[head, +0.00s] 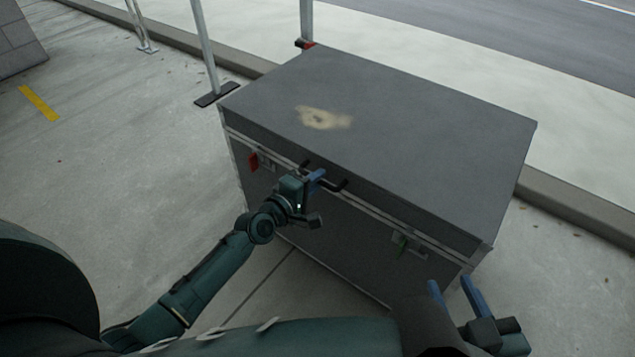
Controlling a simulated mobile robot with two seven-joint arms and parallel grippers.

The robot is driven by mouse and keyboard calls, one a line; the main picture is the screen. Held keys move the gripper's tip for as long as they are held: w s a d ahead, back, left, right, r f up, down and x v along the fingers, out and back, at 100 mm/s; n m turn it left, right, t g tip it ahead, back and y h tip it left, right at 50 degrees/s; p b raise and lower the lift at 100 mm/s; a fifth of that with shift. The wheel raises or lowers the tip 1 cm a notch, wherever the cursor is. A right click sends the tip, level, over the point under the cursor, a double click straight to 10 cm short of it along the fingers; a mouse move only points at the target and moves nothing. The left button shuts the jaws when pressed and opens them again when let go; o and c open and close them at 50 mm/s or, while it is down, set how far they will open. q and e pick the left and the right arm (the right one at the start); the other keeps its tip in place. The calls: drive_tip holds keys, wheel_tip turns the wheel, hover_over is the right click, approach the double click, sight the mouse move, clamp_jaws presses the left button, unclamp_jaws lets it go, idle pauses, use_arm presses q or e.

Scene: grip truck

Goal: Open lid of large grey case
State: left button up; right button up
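The large grey case (330,240) stands on the pavement in the middle of the head view. Its flat grey lid (420,120) is down, with a pale worn patch on top. A dark handle (341,185) sticks out at the middle of the front edge. My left gripper (316,178) is at this handle, its blue fingers overlapping it; whether they are closed on it is hard to see. My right gripper (454,285) is open and empty, low in front of the case's right end, with its two blue fingers apart.
Metal posts (206,45) stand behind the case at left. A kerb (575,198) runs behind it.

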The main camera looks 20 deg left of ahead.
use_arm(q)
drive_tip(key=shift+w+d+f, duration=0.1)
drive_tip(key=shift+w+d, duration=0.1)
drive_tip(key=shift+w, duration=0.2)
clamp_jaws()
